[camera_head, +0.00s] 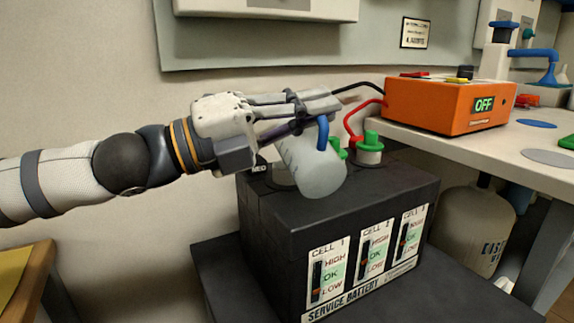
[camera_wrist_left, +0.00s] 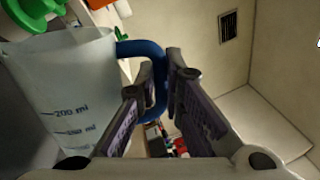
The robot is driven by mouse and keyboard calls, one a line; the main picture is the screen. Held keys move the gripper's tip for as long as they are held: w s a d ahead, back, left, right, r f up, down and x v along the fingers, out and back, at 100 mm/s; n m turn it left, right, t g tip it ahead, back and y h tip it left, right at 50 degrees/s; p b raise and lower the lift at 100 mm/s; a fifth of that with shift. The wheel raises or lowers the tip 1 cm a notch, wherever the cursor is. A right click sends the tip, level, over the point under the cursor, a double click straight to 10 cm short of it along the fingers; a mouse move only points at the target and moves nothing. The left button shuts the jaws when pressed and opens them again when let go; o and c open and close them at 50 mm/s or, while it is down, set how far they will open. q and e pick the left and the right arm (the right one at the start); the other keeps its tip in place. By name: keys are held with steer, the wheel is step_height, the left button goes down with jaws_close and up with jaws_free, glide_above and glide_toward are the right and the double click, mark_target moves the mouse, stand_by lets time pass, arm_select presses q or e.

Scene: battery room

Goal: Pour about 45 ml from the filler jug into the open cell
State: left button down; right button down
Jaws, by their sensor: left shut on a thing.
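The filler jug (camera_head: 312,168) is translucent, with a blue handle (camera_head: 323,133). My left gripper (camera_head: 322,112) is shut on that handle and holds the jug tilted above the black service battery (camera_head: 290,220). In the left wrist view the jug (camera_wrist_left: 75,90) fills the left side, with volume marks, and its handle (camera_wrist_left: 155,78) passes between the fingers (camera_wrist_left: 160,90). Liquid in the jug cannot be made out. Two green caps show on the battery, one (camera_head: 370,140) clear and one (camera_head: 338,147) partly behind the jug. The cell 1 opening is largely hidden by the jug. My right gripper is not in view.
The battery front has three level gauges, cell 1 (camera_head: 325,273) at left. An orange charger (camera_head: 440,103) reading OFF stands on the bench (camera_head: 500,160) at right, with red and black cables to the battery. A waste container (camera_head: 470,225) stands below the bench.

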mark_target(322, 125)
arm_select(q)
steer(key=shift+w+a+r+n+p, duration=0.15)
steer(key=shift+w+r+n+p, duration=0.1)
steer(key=shift+n+p, duration=0.3)
stand_by(0.4)
steer(key=shift+f, duration=0.2)
steer(key=m, duration=0.1)
steer(key=s+m, duration=0.1)
steer(key=m, duration=0.1)
steer(key=shift+s+d+r+g, duration=0.3)
steer(key=shift+d, duration=0.1)
steer(key=shift+s+d+f+m, duration=0.1)
steer(key=shift+s+f+m, duration=0.1)
steer(key=shift+f+m, duration=0.3)
steer(key=shift+s+d+f+m, duration=0.1)
steer(key=shift+s+f+m, duration=0.1)
steer(key=shift+f+m, duration=0.25)
steer(key=shift+s+d+r+m+g+p, duration=0.1)
steer(key=shift+s+r+m+g+p, duration=0.15)
steer(key=shift+m, duration=0.3)
steer(key=shift+s+d+r+m+g+p, duration=0.15)
steer(key=shift+m+p, duration=0.2)
steer(key=shift+m, duration=0.2)
steer(key=shift+f+m, duration=0.2)
steer(key=shift+m, duration=0.2)
steer(key=shift+f, duration=0.15)
